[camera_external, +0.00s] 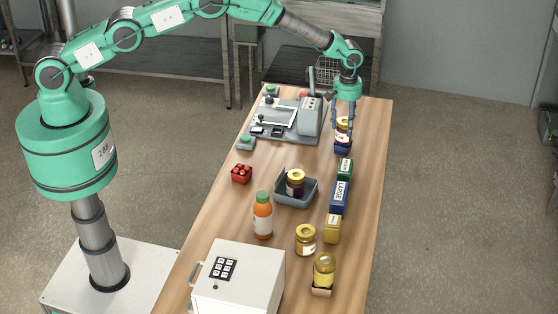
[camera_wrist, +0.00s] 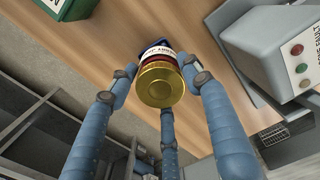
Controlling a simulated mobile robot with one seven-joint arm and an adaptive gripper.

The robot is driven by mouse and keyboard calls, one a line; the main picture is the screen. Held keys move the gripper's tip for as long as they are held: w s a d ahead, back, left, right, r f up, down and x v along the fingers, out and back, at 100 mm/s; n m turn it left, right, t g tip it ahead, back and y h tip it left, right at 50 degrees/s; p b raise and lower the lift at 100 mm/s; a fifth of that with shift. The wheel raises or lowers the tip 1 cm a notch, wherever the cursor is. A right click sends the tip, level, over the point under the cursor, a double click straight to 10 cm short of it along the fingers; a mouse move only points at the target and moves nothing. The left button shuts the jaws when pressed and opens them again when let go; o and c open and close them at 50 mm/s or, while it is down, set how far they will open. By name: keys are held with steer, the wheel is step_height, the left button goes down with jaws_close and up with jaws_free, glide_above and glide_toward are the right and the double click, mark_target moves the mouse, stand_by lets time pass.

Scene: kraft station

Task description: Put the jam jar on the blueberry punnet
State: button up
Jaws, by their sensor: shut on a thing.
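My gripper (camera_external: 343,120) points down at the far right of the table and is shut on a jam jar (camera_external: 343,125) with a gold lid. In the wrist view, the jar (camera_wrist: 161,82) is seen lid-on, with dark red contents and a white label, between my blue fingers. A small dark blue container (camera_external: 342,146), probably the blueberry punnet, is directly below the jar. A sliver of dark blue shows past the jar in the wrist view too. I cannot tell whether jar and container touch.
A grey machine (camera_external: 290,118) stands left of my gripper. A green box (camera_external: 345,169), a blue box (camera_external: 339,197) and a yellow box (camera_external: 332,229) line the right edge. A grey tray (camera_external: 308,200) holds another dark jar. A red punnet (camera_external: 241,174) and orange bottle (camera_external: 262,218) stand left.

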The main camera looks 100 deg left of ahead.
steer(key=shift+f, duration=0.15)
steer(key=o, duration=1.5)
step_height(320, 180, up, 12)
steer(key=shift+r+b, duration=0.1)
steer(key=shift+b, duration=1)
steer(key=shift+r, duration=0.1)
